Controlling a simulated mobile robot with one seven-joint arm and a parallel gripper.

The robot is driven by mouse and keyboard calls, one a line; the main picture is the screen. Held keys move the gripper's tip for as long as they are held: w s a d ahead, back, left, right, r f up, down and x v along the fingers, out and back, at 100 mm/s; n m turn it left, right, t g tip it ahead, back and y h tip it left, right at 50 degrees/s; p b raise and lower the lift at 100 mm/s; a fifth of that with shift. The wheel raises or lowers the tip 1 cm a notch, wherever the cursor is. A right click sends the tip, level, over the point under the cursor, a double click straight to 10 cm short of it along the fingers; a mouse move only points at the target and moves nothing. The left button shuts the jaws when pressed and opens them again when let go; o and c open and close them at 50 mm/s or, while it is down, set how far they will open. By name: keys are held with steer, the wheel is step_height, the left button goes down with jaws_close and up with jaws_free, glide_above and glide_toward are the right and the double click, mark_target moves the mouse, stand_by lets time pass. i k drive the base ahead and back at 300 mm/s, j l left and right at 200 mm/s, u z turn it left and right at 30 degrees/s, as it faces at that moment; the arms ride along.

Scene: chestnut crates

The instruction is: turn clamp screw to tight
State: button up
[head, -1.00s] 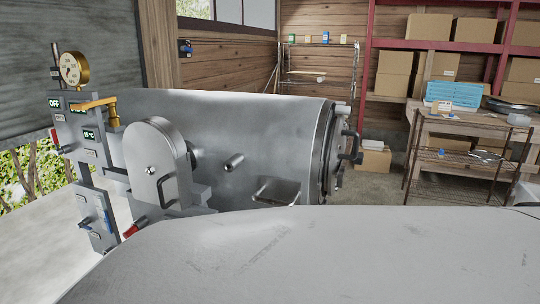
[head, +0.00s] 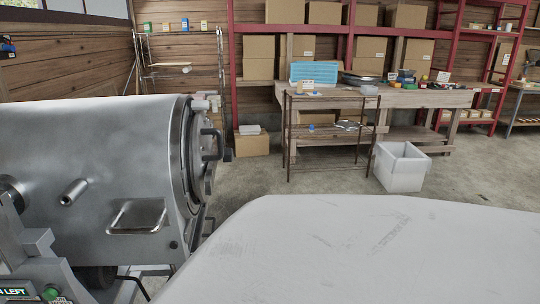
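A large grey metal cylinder machine (head: 110,145) lies on its side at the left. Its round end door (head: 190,150) faces right and carries a dark bracket-shaped handle (head: 212,146). I cannot tell which part is the clamp screw, or whether it is tight. A short metal peg (head: 73,192) sticks out of the cylinder's side. My gripper is not in view.
A pale scuffed surface, likely my own body, fills the lower middle and right. A wire shelf cart (head: 325,145) stands before a wooden workbench (head: 425,98). A white bin (head: 402,167) stands on the floor. Open concrete floor (head: 255,180) lies right of the machine.

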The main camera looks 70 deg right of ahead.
mark_target(228, 155)
steer(key=z, duration=1.7)
steer(key=i+l+z, duration=0.2)
steer(key=i+l, duration=0.15)
steer(key=l, duration=0.15)
steer(key=i+l+z, duration=0.2)
steer(key=i+l, duration=0.15)
steer(key=j, duration=0.25)
steer(key=i+j, duration=0.1)
steer(key=j, duration=0.2)
